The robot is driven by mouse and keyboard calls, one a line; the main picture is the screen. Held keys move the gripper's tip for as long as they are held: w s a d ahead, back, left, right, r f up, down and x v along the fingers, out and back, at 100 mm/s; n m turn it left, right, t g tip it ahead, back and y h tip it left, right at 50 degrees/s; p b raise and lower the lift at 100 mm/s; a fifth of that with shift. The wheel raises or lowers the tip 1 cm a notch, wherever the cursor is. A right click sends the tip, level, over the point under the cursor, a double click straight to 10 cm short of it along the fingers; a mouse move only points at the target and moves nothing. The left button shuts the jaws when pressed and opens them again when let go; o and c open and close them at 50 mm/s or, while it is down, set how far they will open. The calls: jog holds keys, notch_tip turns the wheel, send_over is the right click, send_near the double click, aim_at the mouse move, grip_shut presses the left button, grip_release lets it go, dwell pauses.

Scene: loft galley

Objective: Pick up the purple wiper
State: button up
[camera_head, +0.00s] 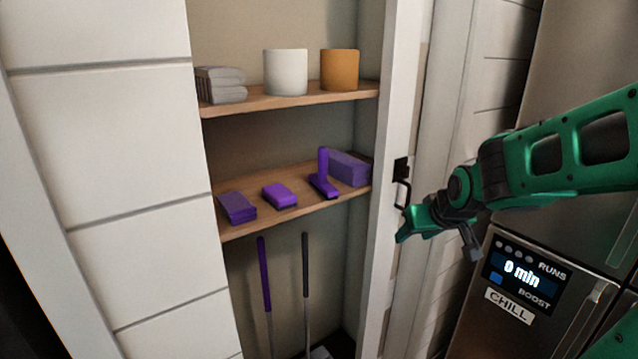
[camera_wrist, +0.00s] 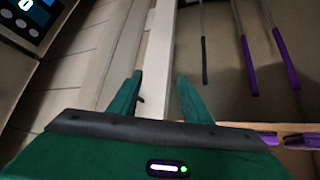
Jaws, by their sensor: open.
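The purple wiper (camera_head: 323,178), with an upright handle and a dark lower edge, stands on the middle shelf (camera_head: 290,213) of the open cupboard, just left of a purple box. My gripper (camera_head: 437,240) is right of it, outside the cupboard, by the black handle (camera_head: 402,182) on the white door edge. In the wrist view my gripper (camera_wrist: 160,80) is open with nothing between its fingers. Purple items show at the wrist view's lower right; I cannot tell whether the wiper is one of them.
The middle shelf also holds a purple block (camera_head: 280,195), a folded purple cloth (camera_head: 237,207) and the purple box (camera_head: 349,167). Above are grey cloths (camera_head: 220,85), a white canister (camera_head: 286,72) and an orange one (camera_head: 340,70). Poles (camera_head: 264,275) stand below. A steel appliance (camera_head: 520,290) is right.

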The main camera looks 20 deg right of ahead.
aim_at(325, 155)
jog(key=w+a+r+n+t+y, duration=0.1)
jog(key=w+a+r+t, duration=0.2)
jog(key=w+a+r, duration=0.1)
jog(key=w+a+r+n+t+y, duration=0.1)
jog(key=w+a+r+t, duration=0.2)
jog(key=w, duration=0.4)
jog(key=w+a+r+n+t+y, duration=0.1)
jog(key=w+a+r+t+y, duration=0.1)
jog(key=w+a+r+t, duration=0.2)
jog(key=shift+w+a+r, duration=0.4)
jog(key=shift+a+r, duration=0.1)
jog(key=shift+a, duration=0.3)
jog(key=shift+w+a+r, duration=0.4)
jog(key=shift+a+r, duration=0.1)
jog(key=shift+a, duration=0.3)
jog(key=w, duration=0.4)
jog(key=shift+w+a, duration=0.2)
jog(key=shift+a, duration=0.1)
jog(key=shift+w+a, duration=0.2)
jog(key=shift+w, duration=1.3)
jog(key=shift+w+a, duration=0.2)
jog(key=shift+w, duration=1.3)
grip_shut()
